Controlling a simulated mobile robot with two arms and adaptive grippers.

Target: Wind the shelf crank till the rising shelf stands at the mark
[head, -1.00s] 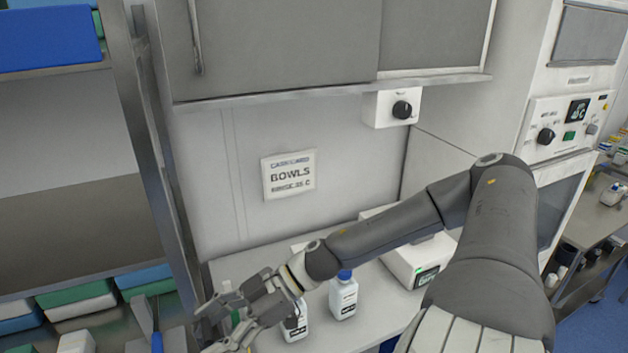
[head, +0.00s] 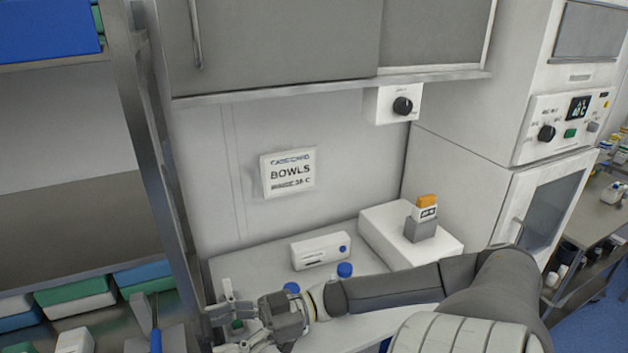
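My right gripper (head: 224,329) reaches in from the right, low over the counter, left of centre. No crank, rising shelf or mark can be clearly made out. A black knob (head: 402,105) sits on a white box under the wall cabinet, well above the gripper. My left gripper is not in view.
Two blue-capped bottles (head: 344,269) stand beside and partly behind my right arm. A white box (head: 320,251) and a white device with an orange-topped piece (head: 427,202) stand behind it. A metal rack (head: 150,150) rises on the left.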

